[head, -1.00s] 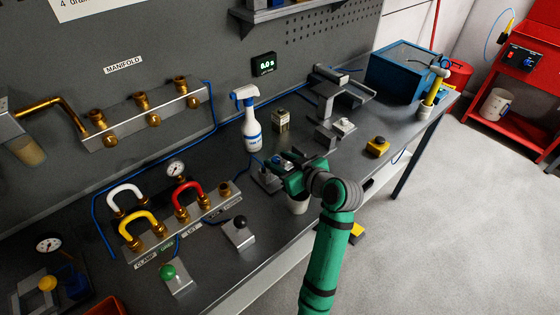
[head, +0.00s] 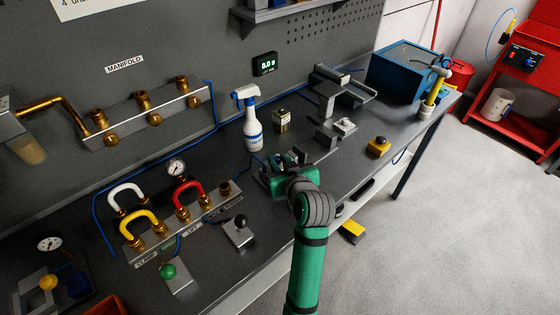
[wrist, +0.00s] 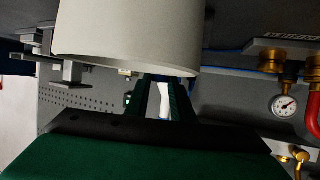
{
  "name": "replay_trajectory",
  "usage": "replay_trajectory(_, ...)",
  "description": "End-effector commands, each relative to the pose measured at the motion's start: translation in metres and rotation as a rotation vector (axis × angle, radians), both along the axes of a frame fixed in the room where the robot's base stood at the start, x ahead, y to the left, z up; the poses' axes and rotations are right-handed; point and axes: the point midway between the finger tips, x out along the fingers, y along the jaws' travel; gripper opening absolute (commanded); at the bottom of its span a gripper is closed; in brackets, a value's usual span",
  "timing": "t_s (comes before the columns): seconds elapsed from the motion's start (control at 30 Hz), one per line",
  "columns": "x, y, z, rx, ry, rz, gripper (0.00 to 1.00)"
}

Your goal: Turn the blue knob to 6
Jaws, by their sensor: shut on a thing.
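My gripper (head: 284,164) is low over the bench, in front of the white spray bottle. Its jaws are shut on what looks like the blue knob on a small grey box (head: 266,181). The knob is almost wholly hidden by the gripper, so its pointer and scale cannot be read. In the wrist view, which is upside down, the dark green fingers (wrist: 160,98) show with a gap between them. Their tips pass behind a large white cylinder (wrist: 130,38) close to the camera.
The spray bottle (head: 251,122) and a small beige box (head: 282,121) stand behind my gripper. A black-knobbed box (head: 239,232) and the hose block (head: 185,218) are to the left. The bench's front edge is close.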

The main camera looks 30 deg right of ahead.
Motion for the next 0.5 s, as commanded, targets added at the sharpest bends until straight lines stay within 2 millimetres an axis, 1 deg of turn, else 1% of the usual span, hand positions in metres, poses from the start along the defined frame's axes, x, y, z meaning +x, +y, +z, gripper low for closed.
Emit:
replay_trajectory(0.2,0.0005,0.0038,0.0006,-0.001,-0.001,-0.120,0.00)
replay_trajectory(0.5,0.0004,0.0039,-0.0001,-0.001,0.001,-0.209,0.00)
